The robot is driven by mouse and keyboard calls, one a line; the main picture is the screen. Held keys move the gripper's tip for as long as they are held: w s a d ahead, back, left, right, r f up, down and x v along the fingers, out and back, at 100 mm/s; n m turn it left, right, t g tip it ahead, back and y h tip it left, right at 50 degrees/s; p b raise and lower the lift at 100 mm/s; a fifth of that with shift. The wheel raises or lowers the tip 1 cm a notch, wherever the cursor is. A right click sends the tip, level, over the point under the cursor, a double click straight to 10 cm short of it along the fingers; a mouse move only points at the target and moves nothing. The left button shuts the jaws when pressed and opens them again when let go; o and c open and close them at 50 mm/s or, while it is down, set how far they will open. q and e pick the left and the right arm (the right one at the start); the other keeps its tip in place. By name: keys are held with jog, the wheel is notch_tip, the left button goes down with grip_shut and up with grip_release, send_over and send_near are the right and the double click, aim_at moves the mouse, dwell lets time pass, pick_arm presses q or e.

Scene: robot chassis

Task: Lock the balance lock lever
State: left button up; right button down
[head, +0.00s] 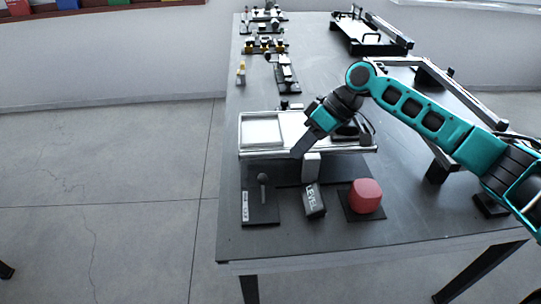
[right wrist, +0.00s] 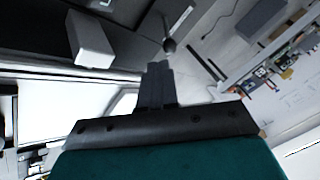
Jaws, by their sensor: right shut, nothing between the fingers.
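The lever (head: 263,187), a thin grey stick with a rounded end, stands on a black base plate near the front left of the table. I take it as the balance lock lever; the label strip (head: 245,206) beside it is too small to read. In the right wrist view the lever (right wrist: 169,45) shows just beyond the fingertips. My right gripper (head: 298,151) is shut and empty, pointing down and left above the front edge of the white-topped device, behind the lever and apart from it. It also shows in the right wrist view (right wrist: 156,80). My left gripper is not in view.
Right of the lever stand a dark block marked "LEVEL" (head: 314,201) and a red knob (head: 366,195) on a black plate. Small equipment lines the far table. The front edge strip is clear.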

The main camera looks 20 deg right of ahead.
aim_at(263, 187)
jog(key=x, duration=0.4)
jog(key=w+x, duration=0.1)
jog(key=x, duration=0.3)
jog(key=shift+w+r, duration=0.1)
jog(key=shift+w, duration=0.1)
jog(key=shift+a, duration=0.1)
jog(key=shift+w+f, duration=0.1)
jog(key=shift+f, duration=0.15)
dwell(0.3)
